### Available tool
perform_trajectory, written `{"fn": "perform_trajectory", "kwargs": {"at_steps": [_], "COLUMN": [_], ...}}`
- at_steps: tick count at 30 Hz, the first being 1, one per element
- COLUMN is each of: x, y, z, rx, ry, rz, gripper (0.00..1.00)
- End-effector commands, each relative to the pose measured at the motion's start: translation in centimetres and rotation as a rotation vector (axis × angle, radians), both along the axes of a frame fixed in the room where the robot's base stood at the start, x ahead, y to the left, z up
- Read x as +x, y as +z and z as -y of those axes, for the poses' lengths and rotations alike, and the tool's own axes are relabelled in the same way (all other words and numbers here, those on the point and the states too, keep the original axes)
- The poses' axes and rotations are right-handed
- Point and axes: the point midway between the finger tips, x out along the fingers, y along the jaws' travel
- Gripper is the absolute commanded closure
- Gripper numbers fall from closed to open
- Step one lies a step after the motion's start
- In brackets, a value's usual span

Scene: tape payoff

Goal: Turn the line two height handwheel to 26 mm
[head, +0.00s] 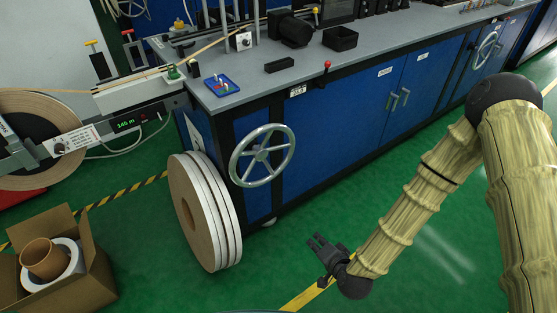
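A silver spoked handwheel (262,155) stands upright on the near end of the blue bench front, left of centre. A second silver handwheel (486,50) is on the bench front at the far right. I cannot tell from the picture which one is line two, and no height reading in mm is legible. My gripper (314,241) is low over the green floor, right of and below the near handwheel and apart from it. Its dark fingers point up and left. They look empty, but they are too small to tell open from shut.
Large white-edged tape rolls (213,213) stand just left of and below the near handwheel. A red-knobbed lever (326,72) sticks out at the bench's front edge. A cardboard box (75,285) sits at the lower left. The green floor before the cabinet doors (375,105) is clear.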

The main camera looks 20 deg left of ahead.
Motion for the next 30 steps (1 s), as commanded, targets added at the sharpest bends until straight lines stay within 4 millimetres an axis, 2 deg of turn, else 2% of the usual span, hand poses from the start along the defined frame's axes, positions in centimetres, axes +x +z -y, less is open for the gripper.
{"fn": "perform_trajectory", "kwargs": {"at_steps": [1,2,6,9,12,18,25,30], "x": [2.1,3.3,8.1,10.8,12.7,14.6,15.8,17.9], "y": [-0.6,-0.1,3.1,5.8,8.4,12.0,13.1,13.6], "z": [-2.3,-3.6,-8.7,-11.4,-13.3,-14.9,-15.7,-16.8], "rx": [0.083,0.135,0.387,0.562,0.711,0.893,0.932,0.929], "ry": [-0.028,-0.045,-0.120,-0.163,-0.193,-0.221,-0.226,-0.227], "rz": [0.051,0.081,0.205,0.280,0.338,0.401,0.414,0.415], "gripper": [0.77,0.77,0.77,0.77,0.77,0.77,0.77,0.77]}}
